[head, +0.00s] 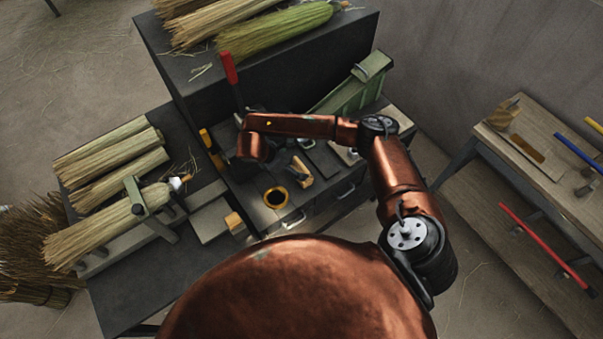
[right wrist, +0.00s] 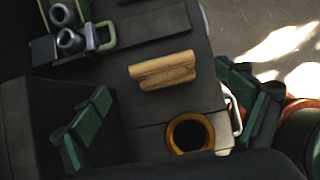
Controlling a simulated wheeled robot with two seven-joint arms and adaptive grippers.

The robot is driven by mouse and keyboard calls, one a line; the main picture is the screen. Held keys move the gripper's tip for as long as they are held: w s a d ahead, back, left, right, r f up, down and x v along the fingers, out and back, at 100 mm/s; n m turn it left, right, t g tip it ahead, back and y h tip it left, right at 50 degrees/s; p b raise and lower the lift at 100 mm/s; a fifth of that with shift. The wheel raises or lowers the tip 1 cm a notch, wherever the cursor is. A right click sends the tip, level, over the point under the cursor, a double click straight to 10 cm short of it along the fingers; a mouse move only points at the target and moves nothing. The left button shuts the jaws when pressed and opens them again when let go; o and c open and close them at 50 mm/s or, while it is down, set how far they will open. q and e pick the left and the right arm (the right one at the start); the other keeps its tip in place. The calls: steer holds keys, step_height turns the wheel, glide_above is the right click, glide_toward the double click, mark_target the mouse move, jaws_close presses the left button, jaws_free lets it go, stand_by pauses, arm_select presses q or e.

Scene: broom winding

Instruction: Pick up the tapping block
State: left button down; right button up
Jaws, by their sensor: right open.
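The tapping block is most likely the small pale wooden block (head: 301,171) on the dark bench top, just behind a yellow-rimmed dark ring. In the right wrist view the wooden block (right wrist: 163,70) lies flat, with a groove along its side. My right gripper (head: 279,163) is above the bench beside the block, small and dark in the head view. The block appears beyond the fingertips, not touched. My left gripper is not in view.
The yellow-rimmed ring (right wrist: 190,133) sits close to the block. A green clamp with metal cylinders (right wrist: 72,40) is at upper left in the wrist view. A red-handled tool (head: 230,68) stands behind my forearm. Straw bundles (head: 110,160) lie at left; a side table (head: 540,145) is at right.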

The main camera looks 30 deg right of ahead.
mark_target(301, 168)
steer(key=p+x, duration=0.1)
steer(key=x, duration=0.6)
steer(key=shift+s+f, duration=0.15)
steer(key=shift+f, duration=0.15)
steer(key=shift+a, duration=0.1)
steer(key=shift+c, duration=0.5)
steer(key=c, duration=1.4)
